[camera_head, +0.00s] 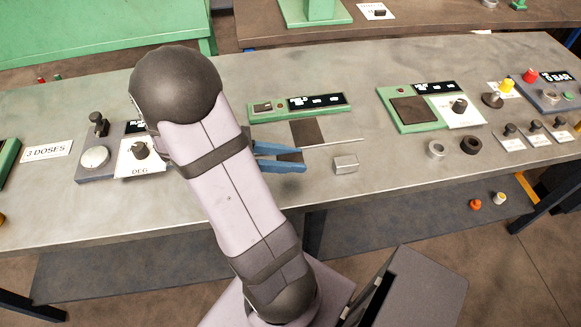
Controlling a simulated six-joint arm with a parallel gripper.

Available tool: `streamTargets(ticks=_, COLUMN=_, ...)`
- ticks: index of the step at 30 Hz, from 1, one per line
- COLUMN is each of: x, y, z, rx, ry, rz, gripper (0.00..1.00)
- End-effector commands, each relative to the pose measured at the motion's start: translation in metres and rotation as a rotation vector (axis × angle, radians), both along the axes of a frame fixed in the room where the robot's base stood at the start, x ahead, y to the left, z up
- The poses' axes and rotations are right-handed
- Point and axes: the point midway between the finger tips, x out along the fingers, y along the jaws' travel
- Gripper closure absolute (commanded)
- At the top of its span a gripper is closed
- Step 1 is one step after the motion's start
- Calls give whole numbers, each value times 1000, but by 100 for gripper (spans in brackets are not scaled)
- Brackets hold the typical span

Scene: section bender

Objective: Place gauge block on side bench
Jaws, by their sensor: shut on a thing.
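My gripper (290,157) has blue fingers and is low over the middle of the grey bench, pointing right. It is shut on a small dark piece (290,156), mostly hidden between the fingers; I cannot tell if this is the gauge block. A small silver block (345,165) lies on the bench just right of the fingertips, apart from them. I cannot tell which surface is the side bench; a brown-topped bench (420,22) stands behind at the right and a green one (100,32) at the back left.
A dark square pad (306,132) and a thin rod (335,143) are by the fingertips. A green display unit (300,106) stands behind. Two rings (436,149) (471,145), a green unit with a dark plate (408,110) and several knobs are right.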

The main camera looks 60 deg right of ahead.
Motion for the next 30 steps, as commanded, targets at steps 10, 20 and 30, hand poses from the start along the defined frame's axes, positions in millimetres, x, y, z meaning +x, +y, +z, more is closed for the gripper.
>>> streamTargets(ticks=10, x=0, y=0, z=-36, rx=-1, ry=5, rz=1, gripper=100)
streamTargets(ticks=20, x=0, y=0, z=-38, rx=-1, ry=2, rz=0, gripper=100)
streamTargets(ticks=30, x=0, y=0, z=-41, rx=1, ry=1, rz=0, gripper=55)
